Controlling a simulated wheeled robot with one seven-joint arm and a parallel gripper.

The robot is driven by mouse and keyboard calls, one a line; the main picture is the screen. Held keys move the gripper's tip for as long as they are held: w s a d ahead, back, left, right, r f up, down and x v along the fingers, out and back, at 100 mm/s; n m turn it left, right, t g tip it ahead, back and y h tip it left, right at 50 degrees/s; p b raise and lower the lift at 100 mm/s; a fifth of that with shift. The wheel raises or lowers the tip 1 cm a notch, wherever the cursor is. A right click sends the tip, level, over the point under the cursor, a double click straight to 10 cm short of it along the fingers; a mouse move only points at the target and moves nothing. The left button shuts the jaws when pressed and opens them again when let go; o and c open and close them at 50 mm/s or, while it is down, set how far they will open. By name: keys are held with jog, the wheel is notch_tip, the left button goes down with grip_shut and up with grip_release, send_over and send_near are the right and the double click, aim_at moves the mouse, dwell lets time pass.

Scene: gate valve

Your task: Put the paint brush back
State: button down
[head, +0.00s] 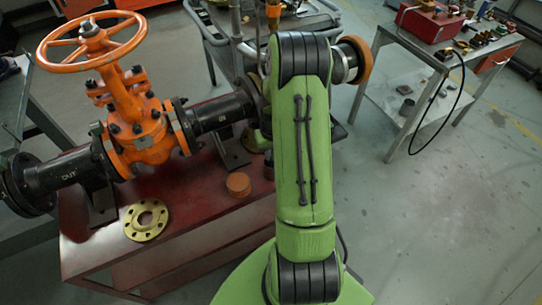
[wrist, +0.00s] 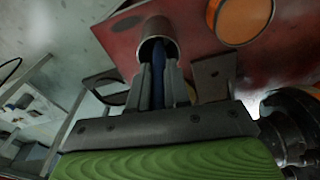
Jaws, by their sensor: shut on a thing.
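The paint brush (wrist: 157,91) shows only as a narrow blue strip between my fingers in the wrist view. My gripper (wrist: 158,76) is shut on it. A round open metal cup (wrist: 158,31) stands on the red bench right at my fingertips. The blue strip runs toward the cup's mouth; I cannot tell how far it reaches inside. The brush's bristles are not visible. In the head view, my green arm hides the gripper and the brush.
An orange round tin (head: 238,184) sits on the red bench (head: 200,245) near a brass flange (head: 146,219). The orange gate valve (head: 138,128) and black pipe (head: 222,112) stand at left. A grey cart (head: 418,103) with tools is at right, with open floor in front.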

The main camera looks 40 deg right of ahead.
jog(key=shift+f, duration=0.65)
jog(key=c, duration=1.1)
grip_release()
notch_tip(320, 180, up, 12)
jog(key=p, duration=0.3)
jog(key=s+a+r+n+t, duration=0.2)
jog(key=a+r, duration=0.9)
jog(key=r, duration=0.1)
jog(key=s+a+r+n+t, duration=0.2)
jog(key=s+a+r, duration=0.5)
jog(key=s+a, duration=0.5)
jog(key=shift+s+n+t, duration=0.3)
jog(key=shift+s+n, duration=0.2)
jog(key=shift+s, duration=0.3)
